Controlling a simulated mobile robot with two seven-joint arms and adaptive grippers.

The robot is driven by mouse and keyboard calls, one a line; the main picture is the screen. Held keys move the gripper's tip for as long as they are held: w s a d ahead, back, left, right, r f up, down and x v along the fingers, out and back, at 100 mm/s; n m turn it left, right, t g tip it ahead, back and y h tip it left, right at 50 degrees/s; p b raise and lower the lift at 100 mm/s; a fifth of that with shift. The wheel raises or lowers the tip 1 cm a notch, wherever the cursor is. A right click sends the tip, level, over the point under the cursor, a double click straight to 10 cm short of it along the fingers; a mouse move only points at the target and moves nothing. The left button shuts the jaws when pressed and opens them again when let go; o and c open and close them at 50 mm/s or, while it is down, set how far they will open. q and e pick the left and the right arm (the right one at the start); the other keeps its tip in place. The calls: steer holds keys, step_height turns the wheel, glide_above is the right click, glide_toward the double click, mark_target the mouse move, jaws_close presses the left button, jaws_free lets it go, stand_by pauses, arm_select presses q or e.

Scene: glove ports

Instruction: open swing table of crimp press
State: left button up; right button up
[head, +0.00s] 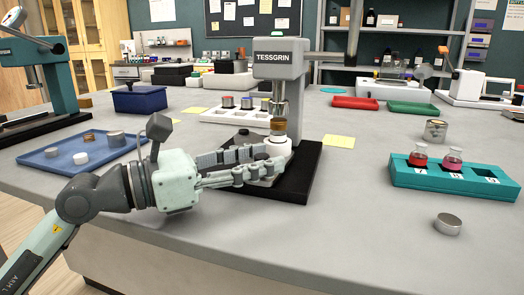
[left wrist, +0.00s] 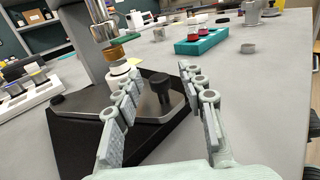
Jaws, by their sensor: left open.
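The crimp press (head: 279,62), a grey press marked TESSGRIN, stands on a black base (head: 307,165) in the middle of the table. Under its head are a brown-gold piece (head: 279,128) and a white round seat (left wrist: 120,69). A dark grey plate, seemingly the swing table (left wrist: 150,112), carries an upright black knob (left wrist: 161,88). My left gripper (head: 268,158) is open and empty, low in front of the press. In the left wrist view the knob stands between its fingers, with gaps visible on both sides. The fingers hide much of the plate in the head view. My right gripper is not in view.
A white rack (head: 228,116) stands behind the press. The front right table is mostly clear.

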arm_select(q)
steer(key=shift+w+d, duration=0.2)
steer(key=shift+d, duration=0.2)
steer(key=shift+c, duration=0.6)
jaws_close()
